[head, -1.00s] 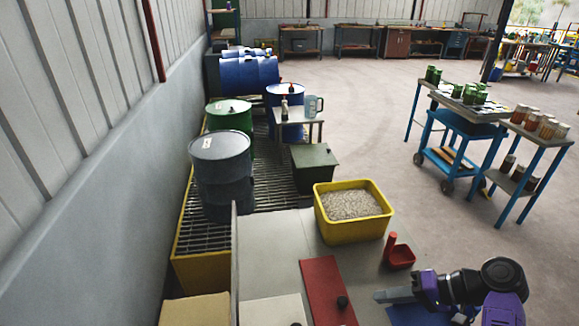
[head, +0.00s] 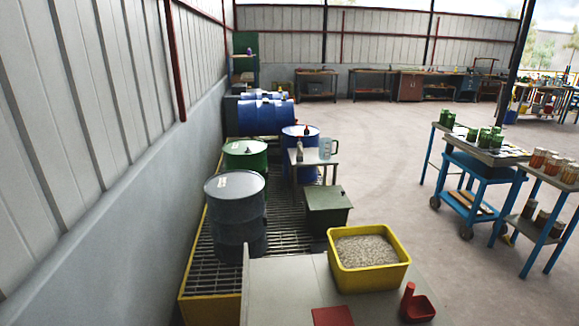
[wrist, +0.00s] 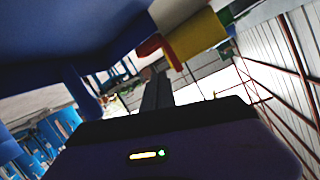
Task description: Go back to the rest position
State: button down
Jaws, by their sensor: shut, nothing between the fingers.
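My gripper (wrist: 157,90) shows in the wrist view as a dark pair of fingers pressed together in the middle, with nothing between them. The wrist view is tilted. The red scoop (wrist: 150,46) and the yellow tub (wrist: 196,38) appear beyond the fingers, apart from them. In the head view my arm and gripper are out of the picture.
In the head view the grey table (head: 290,285) holds a yellow tub of granules (head: 368,262), a red scoop (head: 416,304) and a red lid or panel (head: 333,316). Drums (head: 236,215) stand on grating at left. A blue cart (head: 475,170) stands right. The floor between is clear.

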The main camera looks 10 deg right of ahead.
jog(key=s+a+r+n+y, duration=0.1)
jog(key=s+a+r+n, duration=0.1)
jog(key=s+a, duration=0.3)
jog(key=s+a+r+n+y, duration=0.1)
jog(key=s+a+r, duration=0.3)
jog(key=s, duration=1)
jog(key=s+a+r+n+y, duration=0.1)
jog(key=s+a+r+n, duration=0.2)
jog(key=s+a, duration=0.4)
jog(key=s, duration=0.2)
jog(key=shift+s+a+t, duration=0.2)
jog(key=shift+s+t, duration=0.2)
